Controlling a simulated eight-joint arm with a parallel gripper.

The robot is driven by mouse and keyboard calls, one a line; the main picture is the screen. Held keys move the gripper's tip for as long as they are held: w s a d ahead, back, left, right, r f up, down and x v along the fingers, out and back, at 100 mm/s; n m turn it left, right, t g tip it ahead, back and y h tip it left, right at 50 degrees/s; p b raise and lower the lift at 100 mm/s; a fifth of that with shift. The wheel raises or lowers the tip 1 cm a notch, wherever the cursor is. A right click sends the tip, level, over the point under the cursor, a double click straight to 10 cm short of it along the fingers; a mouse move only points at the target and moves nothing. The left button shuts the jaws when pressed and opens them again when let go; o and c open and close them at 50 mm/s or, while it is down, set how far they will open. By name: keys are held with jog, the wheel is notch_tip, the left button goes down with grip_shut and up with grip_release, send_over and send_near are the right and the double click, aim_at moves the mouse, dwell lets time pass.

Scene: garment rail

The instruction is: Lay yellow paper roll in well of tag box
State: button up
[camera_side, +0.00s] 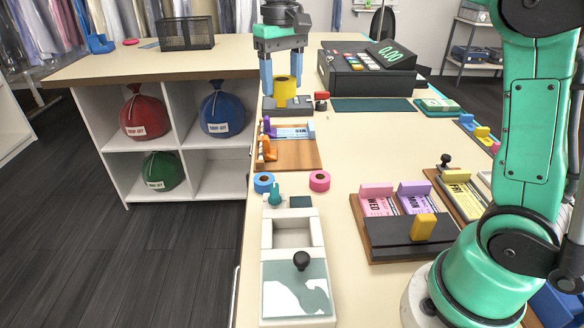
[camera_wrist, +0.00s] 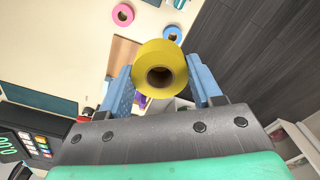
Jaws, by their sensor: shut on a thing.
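The yellow paper roll (camera_side: 284,89) is between the two blue fingers of my gripper (camera_side: 282,82), at the far end of the counter. It stands upright, just above or on a grey device; I cannot tell if they touch. In the wrist view the roll (camera_wrist: 152,50) shows its hollow core between both fingers (camera_wrist: 160,85). What looks like the tag box (camera_side: 266,243) is the pale box at the near end of the counter. Its square well (camera_side: 292,234) is open and looks empty. A lid with a black knob (camera_side: 301,260) covers its near part.
Blue (camera_side: 263,182) and pink (camera_side: 319,180) rolls lie beyond the box. A wooden tag tray (camera_side: 295,153) lies between them and the grey device (camera_side: 268,108). A cash register (camera_side: 365,72) stands right of my gripper. A dark tag holder (camera_side: 385,240) stands right of the box.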

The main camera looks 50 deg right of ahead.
jog(key=s+a+f+n, duration=0.1)
jog(key=s+a+f, duration=0.4)
jog(key=a+f, duration=0.2)
send_near(292, 244)
jog(key=shift+n, duration=0.3)
jog(key=shift+w+f, duration=0.1)
jog(key=shift+f, duration=2.9)
jog(key=shift+f, duration=0.3)
jog(key=o, duration=1.3)
jog(key=c, duration=0.3)
jog(key=shift+o, duration=1.1)
